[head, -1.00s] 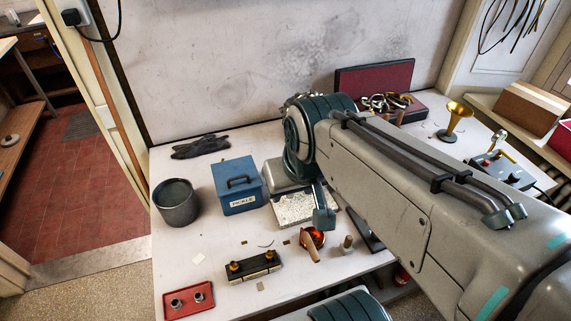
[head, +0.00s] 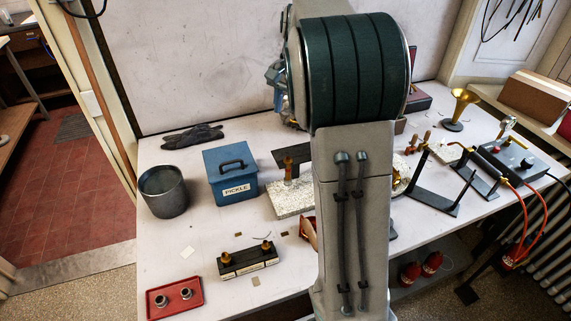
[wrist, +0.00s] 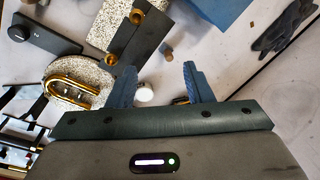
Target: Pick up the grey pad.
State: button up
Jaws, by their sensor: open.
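I cannot single out the grey pad with certainty. A small white round thing (wrist: 145,94) shows by the left finger's base. In the head view my arm hides most of the gripper and the bench behind it.
A blue pickle box (head: 231,175), a grey pot (head: 164,191) and a red tray (head: 175,297) stand on the left. The black bar with brass knobs (head: 248,262) is at the front. A speckled slab (head: 290,200) lies behind it. Black stands and a control box (head: 508,161) are on the right.

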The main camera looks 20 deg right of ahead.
jog(key=w+d+f+m+b, duration=0.1)
jog(key=w+f, duration=0.2)
jog(key=f, duration=0.3)
jog(key=w+d+f+m+b, duration=0.1)
jog(key=w+f, duration=0.2)
jog(key=f, duration=0.3)
jog(key=w+d+f+g+b, duration=0.1)
jog(key=w+f, duration=0.2)
jog(key=f, duration=0.4)
jog(key=shift+d+m+h, duration=0.3)
jog(key=shift+m+h, duration=0.1)
jog(key=shift+w+a+f+p, duration=0.15)
jog(key=shift+f+p, duration=0.3)
jog(key=shift+f, duration=2.1)
grip_shut()
